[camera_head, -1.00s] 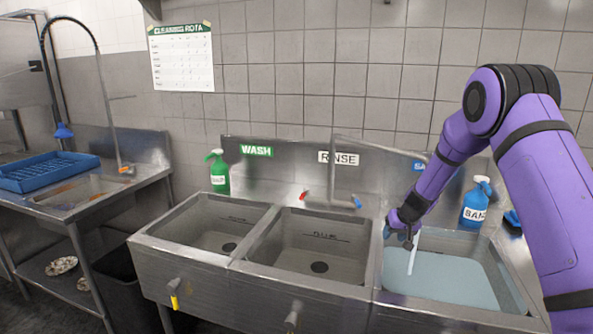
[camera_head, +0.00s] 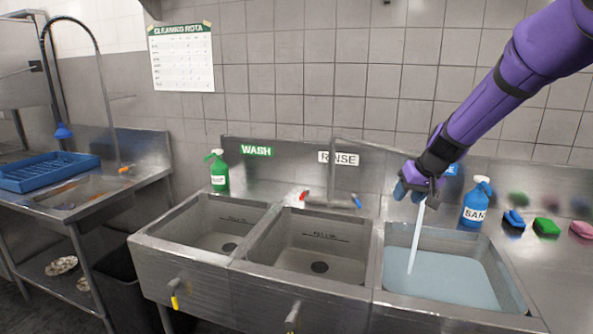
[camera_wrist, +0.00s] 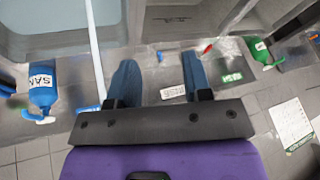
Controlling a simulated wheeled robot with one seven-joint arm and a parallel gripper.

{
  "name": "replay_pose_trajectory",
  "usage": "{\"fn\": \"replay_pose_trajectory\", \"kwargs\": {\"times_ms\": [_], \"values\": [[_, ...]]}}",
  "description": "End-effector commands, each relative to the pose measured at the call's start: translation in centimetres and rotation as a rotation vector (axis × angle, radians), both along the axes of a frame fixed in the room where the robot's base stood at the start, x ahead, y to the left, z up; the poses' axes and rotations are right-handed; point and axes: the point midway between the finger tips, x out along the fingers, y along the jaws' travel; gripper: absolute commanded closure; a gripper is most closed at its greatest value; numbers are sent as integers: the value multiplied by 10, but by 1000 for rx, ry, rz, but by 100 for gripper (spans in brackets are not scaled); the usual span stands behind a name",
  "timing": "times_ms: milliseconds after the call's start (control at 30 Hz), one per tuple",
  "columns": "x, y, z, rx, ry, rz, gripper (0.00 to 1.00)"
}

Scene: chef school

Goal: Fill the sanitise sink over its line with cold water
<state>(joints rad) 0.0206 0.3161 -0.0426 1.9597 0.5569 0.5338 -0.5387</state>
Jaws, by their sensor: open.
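The sanitise sink (camera_head: 376,270) is the right-hand basin of three and holds pale blue water (camera_head: 445,282). I cannot make out its fill line. A white stream of water (camera_head: 416,238) falls into it from the spout (camera_head: 375,146), whose end is hidden behind my gripper; the stream also shows in the wrist view (camera_wrist: 95,45). The blue tap handle (camera_head: 357,201) and the red tap handle (camera_head: 301,197) sit at the wall behind the rinse sink. My gripper (camera_wrist: 160,78) is open with nothing between its blue fingers, up near the back wall above the sanitise sink.
A blue sanitiser bottle (camera_head: 474,205) stands behind the sink's right corner, with blue, green (camera_head: 546,227) and pink sponges to the right. The rinse sink (camera_head: 310,255) and wash sink (camera_head: 205,233) look empty. A green bottle (camera_head: 219,172) stands behind the wash sink.

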Motion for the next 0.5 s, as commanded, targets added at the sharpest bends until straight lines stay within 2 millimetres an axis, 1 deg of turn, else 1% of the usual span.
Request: {"fn": "replay_pose_trajectory", "kwargs": {"times_ms": [33,100,167,200,267,400,467,500], "values": [[-16,2,18,-1,-6,4,55],[-36,4,37,-4,-9,7,55],[-54,6,52,-9,-10,9,55],[-66,6,62,-13,-12,11,55],[-85,7,75,-18,-12,14,55],[-131,9,101,-35,-15,13,55],[-151,9,110,-43,-17,11,55],[-164,9,116,-49,-17,10,55]]}}
